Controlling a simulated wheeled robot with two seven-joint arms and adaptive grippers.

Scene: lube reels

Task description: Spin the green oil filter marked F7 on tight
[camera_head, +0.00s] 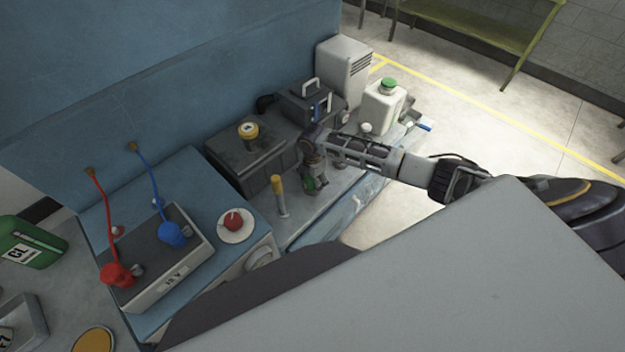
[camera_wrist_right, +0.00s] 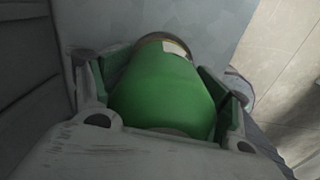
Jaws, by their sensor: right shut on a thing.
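My right gripper (camera_head: 313,187) points down over the grey bench top, beside the dark box-shaped block. It is shut on the green oil filter (camera_wrist_right: 165,90), whose green side fills the space between the fingers in the right wrist view. A pale label patch and a brownish rim show at the filter's far end. The marking F7 cannot be read. In the head view only a little green (camera_head: 310,184) shows between the fingers. I cannot tell whether the filter touches a mount or the bench. My left gripper is not in view.
A yellow-handled tool (camera_head: 279,195) stands close by. A white jug with green cap (camera_head: 383,107) stands behind. A battery with red and blue clamps (camera_head: 165,275) is at the left.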

